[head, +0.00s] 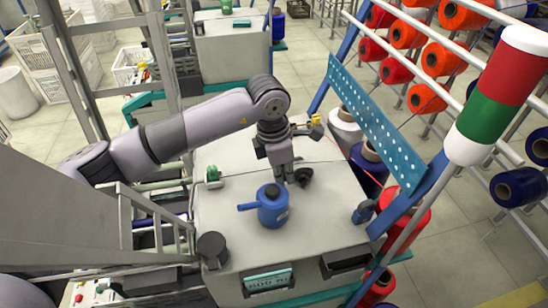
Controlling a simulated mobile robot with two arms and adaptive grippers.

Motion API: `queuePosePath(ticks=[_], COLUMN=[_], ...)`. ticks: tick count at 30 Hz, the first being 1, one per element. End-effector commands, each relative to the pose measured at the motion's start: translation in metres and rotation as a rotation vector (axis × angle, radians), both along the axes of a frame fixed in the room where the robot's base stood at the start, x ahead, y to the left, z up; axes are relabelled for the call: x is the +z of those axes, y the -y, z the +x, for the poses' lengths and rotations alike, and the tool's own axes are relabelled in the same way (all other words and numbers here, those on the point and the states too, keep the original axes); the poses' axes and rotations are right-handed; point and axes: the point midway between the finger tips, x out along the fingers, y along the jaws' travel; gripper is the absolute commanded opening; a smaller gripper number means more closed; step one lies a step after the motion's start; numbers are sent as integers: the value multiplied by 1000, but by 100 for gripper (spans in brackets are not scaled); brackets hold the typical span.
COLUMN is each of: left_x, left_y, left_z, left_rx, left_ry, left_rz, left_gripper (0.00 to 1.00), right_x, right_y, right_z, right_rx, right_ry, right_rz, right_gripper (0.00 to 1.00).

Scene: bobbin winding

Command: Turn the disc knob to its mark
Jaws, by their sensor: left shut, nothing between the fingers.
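My left arm reaches in from the left, over the grey machine top. My left gripper (287,178) points down, shut and empty, behind the blue can. A small dark rounded piece (304,176) sits right beside its fingertips; it may be the disc knob, but I cannot tell whether they touch. A dark round cap (212,245) stands at the near left corner of the machine top, clear of the gripper. I cannot make out a mark on either. My right gripper is not in view.
A blue can with a spout (272,207) stands on the machine top (325,215), close in front of the gripper. A perforated blue rail (375,120) and a red, green and white post (497,95) rise at right. Coloured bobbins hang beyond. The top's front is mostly clear.

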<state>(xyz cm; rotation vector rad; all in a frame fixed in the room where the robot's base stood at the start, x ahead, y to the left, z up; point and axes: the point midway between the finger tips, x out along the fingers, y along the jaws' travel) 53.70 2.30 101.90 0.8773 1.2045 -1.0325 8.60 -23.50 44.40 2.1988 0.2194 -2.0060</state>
Motion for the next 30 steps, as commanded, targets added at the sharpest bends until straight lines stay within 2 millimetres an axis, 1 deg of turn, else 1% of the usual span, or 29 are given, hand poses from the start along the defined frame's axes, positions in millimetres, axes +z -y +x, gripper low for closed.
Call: queuePosePath(ticks=[1,6,18,20,22,25,30], left_x=[-1,-8,-11,-14,-19,-26,-31], left_y=[6,14,15,15,16,17,18], left_z=[1,5,5,6,6,7,7], left_rx=[0,1,2,2,3,2,3], left_ry=[-3,-2,0,4,13,31,65], left_rz=[0,0,-3,-16,-41,-96,-202], left_gripper=[0,0,0,0,0,0,0], right_x=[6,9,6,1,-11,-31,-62], right_y=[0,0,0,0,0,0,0], right_z=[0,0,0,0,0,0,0], right_rx=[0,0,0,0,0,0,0], right_ry=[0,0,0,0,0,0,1], right_rz=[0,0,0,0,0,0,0], right_gripper=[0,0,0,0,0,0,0])
